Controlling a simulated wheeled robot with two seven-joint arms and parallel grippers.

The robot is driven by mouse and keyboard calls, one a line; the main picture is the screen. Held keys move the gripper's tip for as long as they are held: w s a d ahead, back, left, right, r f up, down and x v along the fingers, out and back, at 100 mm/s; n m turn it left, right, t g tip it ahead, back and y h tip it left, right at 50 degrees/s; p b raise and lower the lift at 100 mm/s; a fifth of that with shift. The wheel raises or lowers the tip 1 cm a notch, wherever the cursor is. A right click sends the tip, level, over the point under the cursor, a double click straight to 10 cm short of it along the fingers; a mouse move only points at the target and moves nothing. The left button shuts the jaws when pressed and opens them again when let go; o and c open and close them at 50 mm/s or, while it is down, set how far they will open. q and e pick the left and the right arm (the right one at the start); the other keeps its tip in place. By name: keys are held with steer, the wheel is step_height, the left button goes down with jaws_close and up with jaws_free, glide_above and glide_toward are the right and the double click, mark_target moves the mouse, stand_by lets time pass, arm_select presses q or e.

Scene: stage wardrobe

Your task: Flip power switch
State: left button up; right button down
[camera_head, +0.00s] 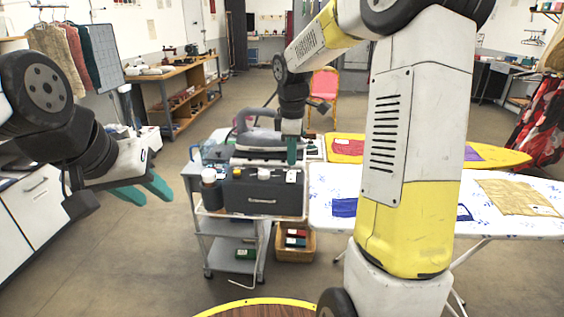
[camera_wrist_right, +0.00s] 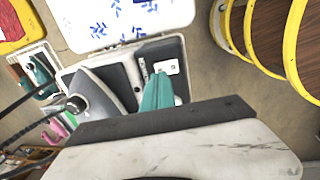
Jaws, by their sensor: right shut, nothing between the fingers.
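A dark grey steam-iron station (camera_head: 262,196) stands on a grey cart, with an iron resting on top. A small white switch plate (camera_head: 294,176) is at the right end of its top; it also shows in the right wrist view (camera_wrist_right: 173,67) with a small dark mark on it. My right gripper (camera_head: 291,160) is shut and empty, pointing down just over that plate; its teal fingers (camera_wrist_right: 158,84) end right beside the plate in the wrist view. I cannot tell whether they touch it. My left gripper (camera_head: 146,189) is open and empty, in the air left of the cart.
The cart (camera_head: 237,232) also carries bottles and a cup near its left edge. A white patterned ironing board (camera_head: 330,200) stands close on the right, with a yellow board (camera_head: 345,148) behind. A wooden crate (camera_head: 295,247) sits on the floor beside the cart. The floor at left is clear.

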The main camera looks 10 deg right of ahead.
mark_target(292, 174)
steer(key=shift+w+f, duration=0.15)
steer(key=shift+f, duration=0.8)
steer(key=shift+w+f, duration=0.1)
steer(key=shift+f, duration=0.8)
